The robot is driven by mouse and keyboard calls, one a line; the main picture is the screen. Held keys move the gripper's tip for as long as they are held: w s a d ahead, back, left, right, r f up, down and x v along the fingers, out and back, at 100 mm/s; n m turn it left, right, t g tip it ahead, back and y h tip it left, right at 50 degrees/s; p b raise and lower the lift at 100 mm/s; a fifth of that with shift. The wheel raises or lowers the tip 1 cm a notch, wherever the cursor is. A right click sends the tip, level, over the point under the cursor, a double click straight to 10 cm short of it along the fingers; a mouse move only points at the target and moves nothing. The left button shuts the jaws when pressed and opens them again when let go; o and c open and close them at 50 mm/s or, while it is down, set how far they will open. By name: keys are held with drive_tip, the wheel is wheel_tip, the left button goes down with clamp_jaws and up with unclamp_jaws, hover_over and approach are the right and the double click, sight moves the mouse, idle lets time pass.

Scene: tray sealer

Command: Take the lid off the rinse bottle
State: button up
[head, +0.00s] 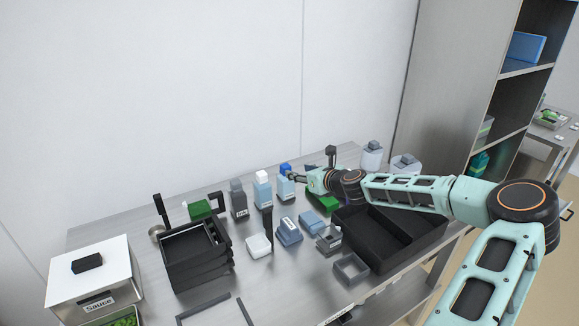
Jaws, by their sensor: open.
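Three upright bottles stand in a row at the back of the table: one with a grey top (238,202), one with a white top (262,192) and one with a blue top (285,187). Their labels are too small to read, so I cannot tell which is the rinse bottle. My gripper (291,176) is open at the upper right side of the blue-topped bottle. It points left and partly covers that bottle's upper part. Whether the fingers touch the bottle or its blue lid (285,168) I cannot tell. The lid appears to sit on the bottle.
Black stacked trays (172,250) and a sauce box (60,268) stand at left. A white container (258,246), a blue-grey block (289,230) and a grey frame (351,269) lie in front. A large black bin (412,252) is below my arm. Light pots (372,156) stand behind it.

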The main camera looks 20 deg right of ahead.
sight(286, 165)
drive_tip(key=x, duration=0.4)
drive_tip(key=shift+w+a+f, duration=0.15)
drive_tip(key=shift+w, duration=0.15)
drive_tip(key=shift+r+p+x, duration=0.15)
drive_tip(key=shift+r+x, duration=0.05)
drive_tip(key=shift+x, duration=0.95)
drive_tip(key=shift+r+p+x, duration=0.15)
drive_tip(key=shift+r+x, duration=0.1)
drive_tip(key=shift+x, duration=1.75)
drive_tip(key=c, duration=0.9)
